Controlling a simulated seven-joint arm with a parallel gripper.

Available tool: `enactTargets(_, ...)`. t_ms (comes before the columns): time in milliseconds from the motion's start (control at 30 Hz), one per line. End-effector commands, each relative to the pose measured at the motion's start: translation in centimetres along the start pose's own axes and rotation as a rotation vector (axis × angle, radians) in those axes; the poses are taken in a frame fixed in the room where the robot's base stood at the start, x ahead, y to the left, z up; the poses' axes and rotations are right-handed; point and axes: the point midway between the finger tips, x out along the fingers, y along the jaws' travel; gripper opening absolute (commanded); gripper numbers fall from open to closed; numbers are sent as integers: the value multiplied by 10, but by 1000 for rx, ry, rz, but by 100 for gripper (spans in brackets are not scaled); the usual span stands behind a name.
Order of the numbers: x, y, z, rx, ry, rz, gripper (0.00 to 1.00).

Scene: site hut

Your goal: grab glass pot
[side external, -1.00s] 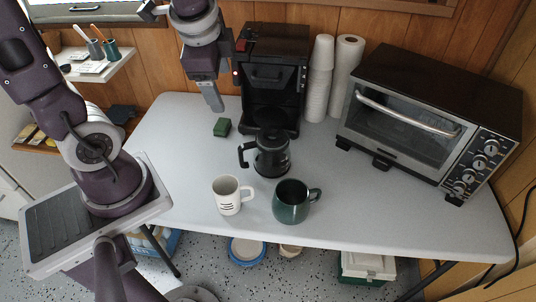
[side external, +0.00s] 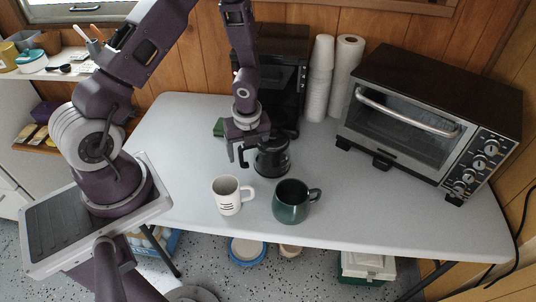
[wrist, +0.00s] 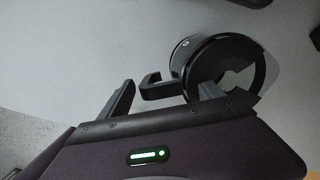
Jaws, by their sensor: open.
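The glass pot (side external: 273,160) stands upright on the white table, with a black lid, dark glass body and black handle on its left. My gripper (side external: 247,150) is open, pointing down just above and beside the handle, partly hiding it. In the wrist view the pot (wrist: 218,62) is at the upper right. Its handle (wrist: 152,88) shows between the two open fingers of my gripper (wrist: 167,88). I cannot tell whether the fingers are level with the handle or still above it. Nothing is held.
A white mug (side external: 228,197) and a green mug (side external: 291,203) stand in front of the pot. A black coffee machine (side external: 285,70) is behind it, with a green block (side external: 219,127) to the left. Cups (side external: 319,80), a paper roll (side external: 345,70) and a toaster oven (side external: 420,120) stand right.

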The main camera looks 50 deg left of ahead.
Motion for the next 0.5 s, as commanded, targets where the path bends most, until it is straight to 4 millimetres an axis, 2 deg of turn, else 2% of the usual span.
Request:
enactTargets(167, 0, 0, 0, -1, 0, -1, 75)
enactTargets(500, 0, 0, 0, -2, -1, 0, 8)
